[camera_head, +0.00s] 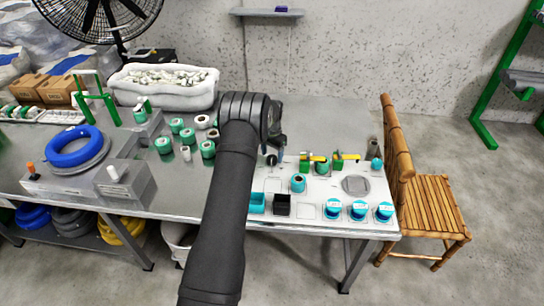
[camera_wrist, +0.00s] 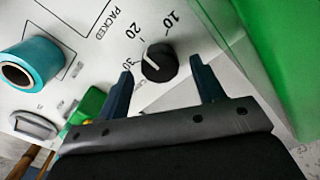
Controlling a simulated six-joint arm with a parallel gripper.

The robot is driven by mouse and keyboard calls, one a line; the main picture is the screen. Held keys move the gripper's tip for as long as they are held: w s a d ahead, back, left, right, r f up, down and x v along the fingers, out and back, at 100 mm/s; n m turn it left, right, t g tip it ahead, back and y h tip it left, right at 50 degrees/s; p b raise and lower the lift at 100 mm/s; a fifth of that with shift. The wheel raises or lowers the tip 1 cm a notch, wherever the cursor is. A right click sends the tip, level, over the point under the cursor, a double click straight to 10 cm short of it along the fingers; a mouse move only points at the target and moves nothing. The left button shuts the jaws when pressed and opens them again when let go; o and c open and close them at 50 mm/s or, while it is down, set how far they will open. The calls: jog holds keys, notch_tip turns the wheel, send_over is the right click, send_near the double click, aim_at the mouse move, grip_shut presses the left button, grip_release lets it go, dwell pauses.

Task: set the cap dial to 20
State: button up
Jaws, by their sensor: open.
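The cap dial (camera_wrist: 160,63) is a round black knob with a white pointer line, on a white panel (camera_wrist: 75,60) printed 10, 20 and 30. In the wrist view its line points up and left, roughly towards the 20 mark. My gripper (camera_wrist: 161,66) is open, with one dark blue finger on each side of the knob and gaps on both sides. I cannot tell how far the fingertips are above the panel. In the head view my gripper (camera_head: 277,153) is over the panel's back left part, largely hidden by my arm.
A teal spool (camera_wrist: 33,62) stands beside the dial on the panel. A large green surface (camera_wrist: 275,55) is close on the right in the wrist view. In the head view, green and yellow fixtures (camera_head: 321,164) are right of my gripper and a bamboo chair (camera_head: 430,205) stands right of the table.

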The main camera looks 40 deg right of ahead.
aim_at(272, 157)
notch_tip(272, 157, up, 16)
dwell(0.3)
notch_tip(272, 157, down, 18)
jog(key=shift+r, duration=0.2)
dwell(0.5)
